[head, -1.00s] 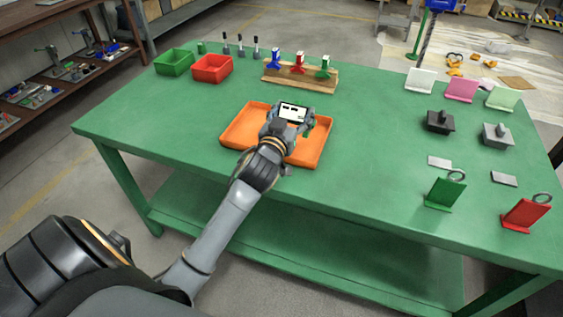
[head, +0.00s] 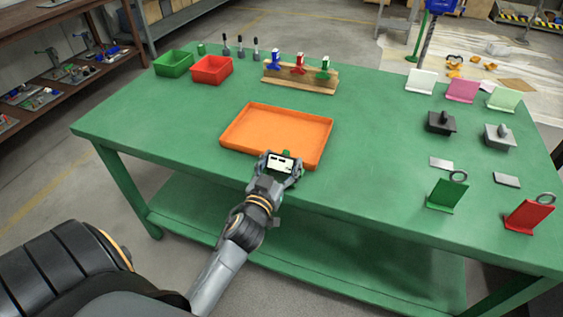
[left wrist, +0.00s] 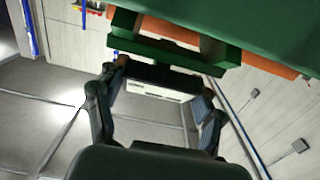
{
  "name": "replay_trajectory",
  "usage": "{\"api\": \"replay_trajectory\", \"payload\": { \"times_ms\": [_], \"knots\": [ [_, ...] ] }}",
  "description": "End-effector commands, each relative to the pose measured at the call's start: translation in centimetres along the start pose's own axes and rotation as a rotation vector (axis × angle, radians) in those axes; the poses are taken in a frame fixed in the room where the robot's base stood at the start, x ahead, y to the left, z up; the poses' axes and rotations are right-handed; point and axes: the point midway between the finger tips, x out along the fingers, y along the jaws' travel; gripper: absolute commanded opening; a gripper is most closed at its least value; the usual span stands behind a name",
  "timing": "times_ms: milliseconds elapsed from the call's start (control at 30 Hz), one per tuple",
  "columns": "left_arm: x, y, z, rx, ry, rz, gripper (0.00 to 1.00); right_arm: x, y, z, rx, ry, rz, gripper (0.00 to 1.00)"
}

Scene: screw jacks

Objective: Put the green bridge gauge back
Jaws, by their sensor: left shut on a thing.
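My left gripper (head: 284,163) is just in front of the orange tray's near edge, above the green table. It is shut on a green piece, which I take to be the green bridge gauge (head: 287,153); only a small bit shows past the fingers in the head view. In the left wrist view the green bridge gauge (left wrist: 178,45) lies crosswise beyond the fingertips (left wrist: 160,75), with raised ends and a gap between them. The orange tray (head: 232,139) looks empty. My right gripper is not in view.
A wooden rack (head: 300,84) holds blue, red and green jacks. Green (head: 174,65) and red (head: 211,70) bins stand at the back left. At right are a green ringed stand (head: 446,195), a red ringed stand (head: 529,214), coloured plates and dark blocks. The table's middle right is clear.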

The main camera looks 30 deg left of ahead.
Motion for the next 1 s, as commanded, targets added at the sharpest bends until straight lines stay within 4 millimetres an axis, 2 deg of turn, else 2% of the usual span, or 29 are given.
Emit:
{"api": "replay_trajectory", "payload": {
  "times_ms": [200,233,333,733,867,1000],
  "knots": [
    [0.0,0.0,0.1,0.000,0.003,0.000,0.15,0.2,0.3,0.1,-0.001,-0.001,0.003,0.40],
    [0.0,0.0,0.2,0.000,0.000,0.000,0.73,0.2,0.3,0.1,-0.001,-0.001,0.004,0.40],
    [0.0,0.0,0.2,0.000,0.000,0.000,0.91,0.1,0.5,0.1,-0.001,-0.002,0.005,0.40],
    [0.0,0.0,-0.3,0.001,0.000,0.000,0.91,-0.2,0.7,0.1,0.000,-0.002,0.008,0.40],
    [-1.5,0.0,0.1,-0.001,-0.003,0.000,0.91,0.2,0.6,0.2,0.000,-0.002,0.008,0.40],
    [-4.3,0.0,0.3,-0.003,-0.005,-0.002,0.91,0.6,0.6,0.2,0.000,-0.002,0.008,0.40]
  ]
}}
